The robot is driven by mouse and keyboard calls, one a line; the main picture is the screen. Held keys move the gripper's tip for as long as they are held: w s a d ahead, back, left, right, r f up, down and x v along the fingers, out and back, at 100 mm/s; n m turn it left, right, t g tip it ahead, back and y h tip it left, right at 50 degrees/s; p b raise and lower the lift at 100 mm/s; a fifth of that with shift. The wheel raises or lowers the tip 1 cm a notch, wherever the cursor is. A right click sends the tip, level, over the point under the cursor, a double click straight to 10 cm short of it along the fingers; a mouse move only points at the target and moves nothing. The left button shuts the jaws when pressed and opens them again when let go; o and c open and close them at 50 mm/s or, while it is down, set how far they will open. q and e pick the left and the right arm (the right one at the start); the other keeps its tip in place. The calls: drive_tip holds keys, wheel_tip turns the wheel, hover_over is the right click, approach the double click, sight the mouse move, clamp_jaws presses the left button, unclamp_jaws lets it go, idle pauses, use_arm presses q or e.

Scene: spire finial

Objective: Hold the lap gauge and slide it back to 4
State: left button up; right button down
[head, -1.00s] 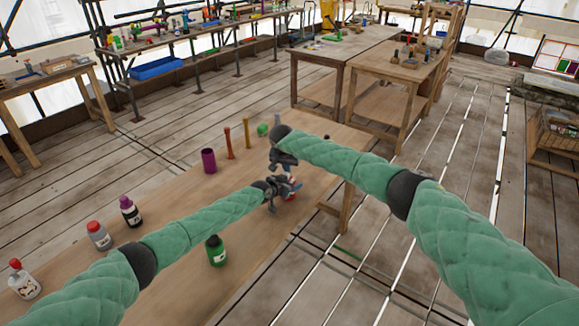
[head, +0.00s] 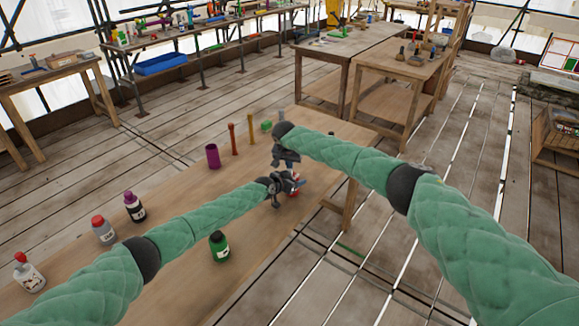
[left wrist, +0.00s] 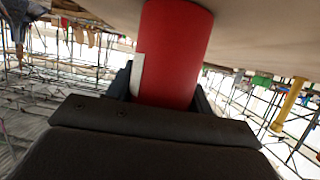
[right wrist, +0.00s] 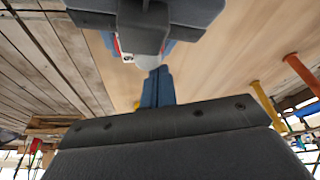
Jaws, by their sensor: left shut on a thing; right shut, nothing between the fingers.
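A red cylinder (left wrist: 172,55) with a white strip (left wrist: 138,75) along one side stands between the fingers of my left gripper (head: 285,186). I cannot tell for sure that it is the lap gauge, and no scale or number 4 is readable. In the head view only a small bit of red (head: 298,184) shows past the left gripper. My right gripper (right wrist: 157,86) is shut and empty, its blue fingertips together, close to the dark left gripper (right wrist: 145,25). In the head view the right gripper (head: 287,160) is just behind the left one, above the bench.
The wooden bench (head: 190,265) carries a green bottle (head: 219,246), a purple cup (head: 212,156), orange (head: 234,139) and yellow (head: 251,133) posts, a green piece (head: 266,126) and several bottles at left. Bare bench lies between these and my grippers. Other tables stand behind.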

drive_tip(key=shift+r, duration=5)
drive_tip(key=shift+d+x, duration=0.25)
drive_tip(key=shift+x, duration=4.95)
drive_tip(key=shift+s+a+r, duration=0.1)
drive_tip(key=shift+s+a, duration=0.1)
drive_tip(key=shift+s, duration=0.8)
drive_tip(key=shift+s+a, duration=0.25)
drive_tip(key=shift+s, duration=0.75)
